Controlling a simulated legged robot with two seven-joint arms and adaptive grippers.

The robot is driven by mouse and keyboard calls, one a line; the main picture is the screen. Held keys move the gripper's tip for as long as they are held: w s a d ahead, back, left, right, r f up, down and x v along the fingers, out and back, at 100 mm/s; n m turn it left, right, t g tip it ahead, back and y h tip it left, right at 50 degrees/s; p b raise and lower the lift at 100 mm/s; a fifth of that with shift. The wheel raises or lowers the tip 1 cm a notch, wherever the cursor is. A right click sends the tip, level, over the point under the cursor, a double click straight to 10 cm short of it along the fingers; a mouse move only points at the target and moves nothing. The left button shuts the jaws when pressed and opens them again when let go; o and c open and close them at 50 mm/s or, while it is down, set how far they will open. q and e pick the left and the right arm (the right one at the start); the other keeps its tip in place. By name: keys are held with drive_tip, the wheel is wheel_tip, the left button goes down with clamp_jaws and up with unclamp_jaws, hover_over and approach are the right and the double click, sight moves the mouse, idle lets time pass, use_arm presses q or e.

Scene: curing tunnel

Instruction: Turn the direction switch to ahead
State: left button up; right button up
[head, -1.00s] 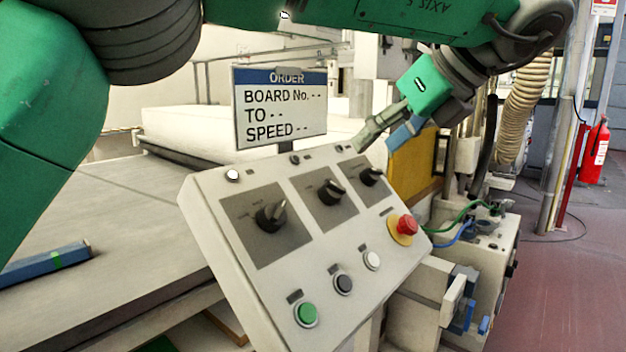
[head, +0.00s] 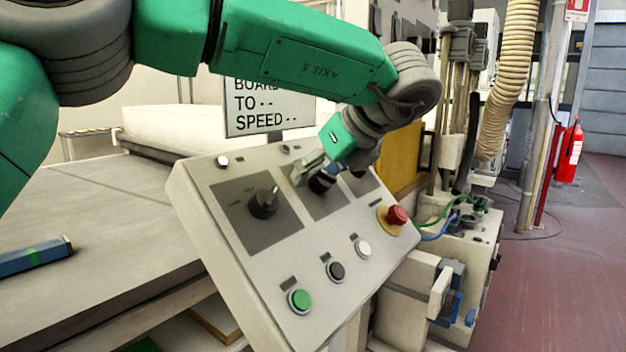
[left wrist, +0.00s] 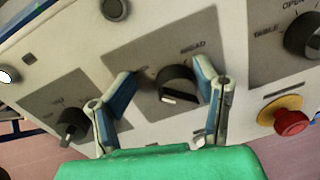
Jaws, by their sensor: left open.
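The direction switch is the middle black rotary knob on the sloping control panel (head: 236,240). In the head view it (head: 322,183) is partly hidden by my left gripper (head: 308,170). In the left wrist view the knob (left wrist: 179,86) shows on its grey plate, with a label that seems to read AHEAD to its upper right. The open fingers of my left gripper (left wrist: 164,78) stand on either side of the knob, with gaps between. Whether a finger touches it I cannot tell. My right gripper is not in view.
A left knob (head: 264,203) and a right knob (left wrist: 303,35) flank the switch. A red emergency stop (head: 397,215) sits at lower right. Green (head: 299,301), black and white buttons line the lower panel. An order sign (head: 270,108) stands behind.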

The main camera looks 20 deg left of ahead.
sight(335, 178)
use_arm(q)
drive_tip(key=d, duration=0.2)
drive_tip(key=w, duration=0.1)
drive_tip(key=shift+d+f, duration=0.25)
drive_tip(key=shift+d, duration=0.15)
drive_tip(key=shift+d+r, duration=0.1)
drive_tip(key=shift+d, duration=0.25)
drive_tip(key=shift+c, duration=0.2)
drive_tip(key=shift+s+r, duration=0.1)
drive_tip(key=shift+s, duration=0.1)
drive_tip(key=c, duration=0.6)
drive_tip(key=shift+s+a+r, duration=0.1)
drive_tip(key=shift+s+a, duration=0.1)
drive_tip(key=shift+a, duration=0.6)
drive_tip(key=c, duration=0.5)
drive_tip(key=shift+w+a+f, duration=0.2)
drive_tip(key=shift+d, duration=0.1)
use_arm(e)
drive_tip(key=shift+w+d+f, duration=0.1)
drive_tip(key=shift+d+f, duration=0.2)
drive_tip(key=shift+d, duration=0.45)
